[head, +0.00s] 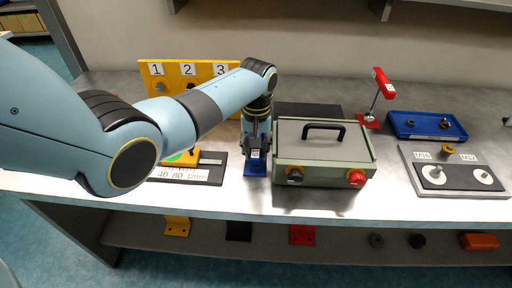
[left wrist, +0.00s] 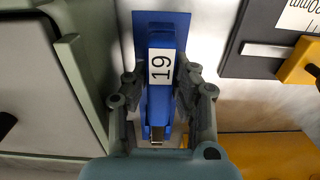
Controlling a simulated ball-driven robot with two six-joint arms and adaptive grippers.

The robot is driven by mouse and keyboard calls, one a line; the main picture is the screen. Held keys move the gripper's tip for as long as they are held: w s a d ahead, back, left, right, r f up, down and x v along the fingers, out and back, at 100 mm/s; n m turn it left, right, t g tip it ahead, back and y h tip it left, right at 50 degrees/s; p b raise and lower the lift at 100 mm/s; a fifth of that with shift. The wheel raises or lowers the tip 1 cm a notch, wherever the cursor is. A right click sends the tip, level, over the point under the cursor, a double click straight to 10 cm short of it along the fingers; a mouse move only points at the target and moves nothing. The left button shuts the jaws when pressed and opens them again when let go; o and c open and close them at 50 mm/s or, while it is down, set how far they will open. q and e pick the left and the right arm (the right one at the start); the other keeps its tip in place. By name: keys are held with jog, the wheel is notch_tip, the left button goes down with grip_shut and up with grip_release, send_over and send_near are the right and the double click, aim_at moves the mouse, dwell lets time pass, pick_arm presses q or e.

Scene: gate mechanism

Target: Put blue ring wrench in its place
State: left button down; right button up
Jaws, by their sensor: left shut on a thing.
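A blue wrench (left wrist: 160,105) with a white label reading 19 stands between the fingers of my left gripper (left wrist: 159,88) in the left wrist view. The gripper is shut on it. Under or behind it is a flat blue plate (left wrist: 141,32). In the head view my left gripper (head: 257,137) points down at the label, just left of the grey-green box, and the blue plate (head: 255,169) shows on the table below. The ring end of the wrench is hidden, and I cannot tell whether it touches the plate. My right gripper is not in view.
The grey-green box (head: 322,159) with a black handle is close on the right of the gripper. A gauge board (head: 212,174) lies close on the left, before a yellow numbered panel (head: 151,86). A red-handled tool (head: 383,83) and a blue tray (head: 427,125) stand farther right.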

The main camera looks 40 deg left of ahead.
pick_arm(q)
jog(key=shift+f, duration=0.1)
dwell(0.4)
jog(key=c, duration=1)
grip_release()
jog(key=shift+c, duration=0.2)
notch_tip(320, 180, up, 6)
jog(key=p, duration=0.6)
jog(key=shift+w, duration=0.1)
jog(key=shift+d+r, duration=0.15)
jog(key=shift+r, duration=0.45)
jog(key=shift+f, duration=0.1)
